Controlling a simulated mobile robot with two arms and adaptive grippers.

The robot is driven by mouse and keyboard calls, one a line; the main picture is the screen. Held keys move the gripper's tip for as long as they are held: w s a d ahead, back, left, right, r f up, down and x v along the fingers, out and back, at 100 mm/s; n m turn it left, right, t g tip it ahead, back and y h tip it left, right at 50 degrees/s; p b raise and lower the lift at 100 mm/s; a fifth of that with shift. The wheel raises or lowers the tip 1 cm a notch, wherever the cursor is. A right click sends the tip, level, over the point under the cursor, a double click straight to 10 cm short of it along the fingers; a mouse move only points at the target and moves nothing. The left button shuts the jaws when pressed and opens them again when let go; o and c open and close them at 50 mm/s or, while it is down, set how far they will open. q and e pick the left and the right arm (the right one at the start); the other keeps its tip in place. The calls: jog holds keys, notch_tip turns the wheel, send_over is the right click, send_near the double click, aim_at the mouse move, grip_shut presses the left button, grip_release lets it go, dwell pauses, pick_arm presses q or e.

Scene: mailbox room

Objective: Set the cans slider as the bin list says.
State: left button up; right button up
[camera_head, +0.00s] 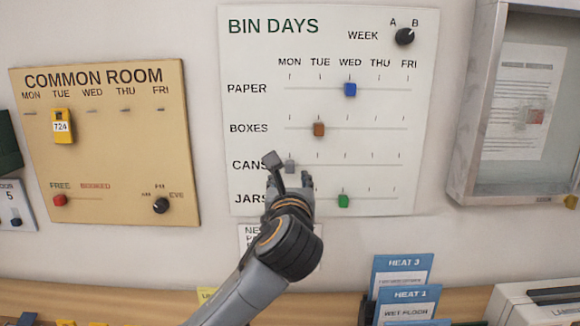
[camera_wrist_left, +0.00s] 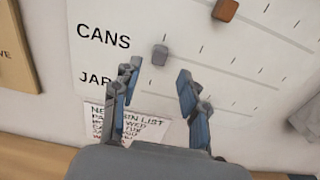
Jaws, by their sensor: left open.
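The cans slider is a grey knob (camera_head: 290,166) at the MON end of the CANS row on the white BIN DAYS board (camera_head: 400,150). It also shows in the left wrist view (camera_wrist_left: 160,55). My left gripper (camera_head: 290,170) is open in front of the board, its fingers spread around the knob's line of sight; in the wrist view (camera_wrist_left: 157,78) the knob appears just beyond the fingertips. I see no clear contact. The bin list (camera_wrist_left: 104,122) is a paper below the board, partly hidden by a finger; its cans line is too blurred to read surely. My right gripper is not in view.
On the board, the blue paper slider (camera_head: 350,90) is at WED, the brown boxes slider (camera_head: 319,129) at TUE, and the green jars slider (camera_head: 343,201) near WED. A black week dial (camera_head: 404,37) is above. The COMMON ROOM board (camera_head: 110,150) is left; a glass case (camera_head: 475,110) is right.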

aim_at(290, 168)
pick_arm(q)
jog(key=w, duration=0.4)
jog(key=shift+r+p, duration=0.15)
jog(key=shift+p, duration=0.2)
jog(key=shift+w, duration=0.7)
jog(key=shift+c, duration=0.7)
jog(key=c, duration=0.7)
grip_shut()
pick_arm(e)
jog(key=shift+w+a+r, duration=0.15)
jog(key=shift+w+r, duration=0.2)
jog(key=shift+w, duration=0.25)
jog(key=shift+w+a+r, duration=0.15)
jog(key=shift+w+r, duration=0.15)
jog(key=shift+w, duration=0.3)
